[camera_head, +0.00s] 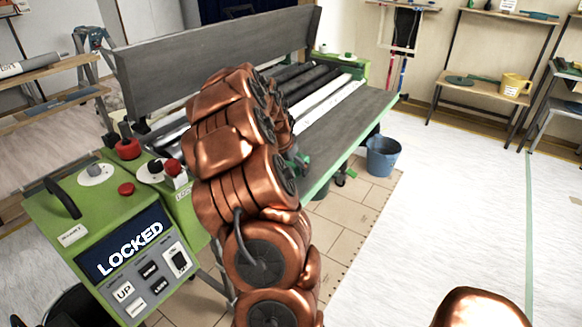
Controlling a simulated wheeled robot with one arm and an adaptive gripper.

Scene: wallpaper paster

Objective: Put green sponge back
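I cannot pick out a green sponge with certainty. A small green and dark piece (299,163) shows at the right side of my copper-coloured arm, against the front edge of the pasting machine; I cannot tell whether it is the sponge, part of the machine or part of my gripper. My arm rises through the middle of the view over the machine. Its end is hidden behind its own links, so I cannot make out the gripper fingers. A flat dark-green item (459,80) lies on the wall shelf, with a thin green piece beside it.
The green machine (60,210) has a screen reading LOCKED (130,249) and red knobs. Its grey table (345,130) extends to the right. A blue bucket (383,157) stands on the floor. The floor at right is clear.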

